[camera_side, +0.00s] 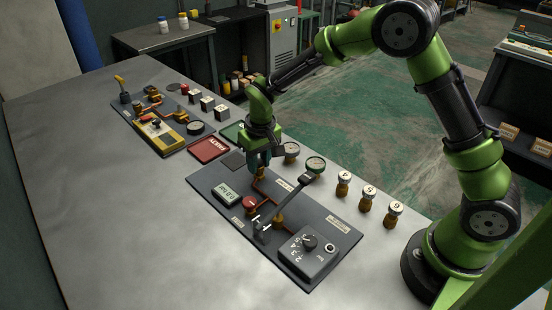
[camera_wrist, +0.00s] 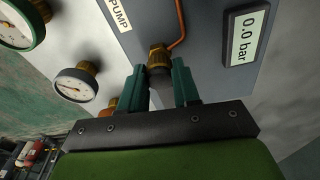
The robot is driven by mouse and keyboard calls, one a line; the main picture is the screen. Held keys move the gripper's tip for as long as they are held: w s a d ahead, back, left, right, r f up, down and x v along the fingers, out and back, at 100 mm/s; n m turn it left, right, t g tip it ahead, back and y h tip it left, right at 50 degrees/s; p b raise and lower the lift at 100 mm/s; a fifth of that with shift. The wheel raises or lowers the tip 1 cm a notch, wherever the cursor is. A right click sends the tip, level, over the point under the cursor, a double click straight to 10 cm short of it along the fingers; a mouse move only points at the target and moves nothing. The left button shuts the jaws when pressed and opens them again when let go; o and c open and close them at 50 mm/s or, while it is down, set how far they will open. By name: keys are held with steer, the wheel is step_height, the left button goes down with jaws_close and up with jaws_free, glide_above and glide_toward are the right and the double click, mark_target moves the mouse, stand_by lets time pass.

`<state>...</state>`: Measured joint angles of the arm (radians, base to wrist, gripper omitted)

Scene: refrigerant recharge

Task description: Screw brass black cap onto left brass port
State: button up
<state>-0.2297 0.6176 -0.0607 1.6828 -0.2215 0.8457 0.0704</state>
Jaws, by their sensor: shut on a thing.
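My gripper (camera_side: 261,160) is at the far end of the dark panel (camera_side: 325,262), its fingers pointing down at the left brass port (camera_side: 262,175). In the wrist view, the two green fingers of my gripper (camera_wrist: 160,76) are shut on a dark piece between them, apparently the black cap, mostly hidden. The brass port (camera_wrist: 158,55) shows just beyond the fingertips, in line with them, with a copper pipe joining it. I cannot tell whether cap and port touch or are threaded.
The gauge display (camera_wrist: 244,38) reads 0.0 bar. Round gauges (camera_side: 315,165) stand beside the panel. Several numbered brass pieces (camera_side: 368,193) line the table's right edge.

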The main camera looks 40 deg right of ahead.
steer(key=shift+m, duration=1.7)
steer(key=shift+a+f+m+h, duration=0.1)
steer(key=shift+m+h, duration=0.2)
steer(key=shift+m, duration=0.6)
steer(key=shift+w+m, duration=0.1)
steer(key=shift+m, duration=0.7)
steer(key=m, duration=0.3)
steer(key=shift+g, duration=0.3)
steer(key=o, duration=1.1)
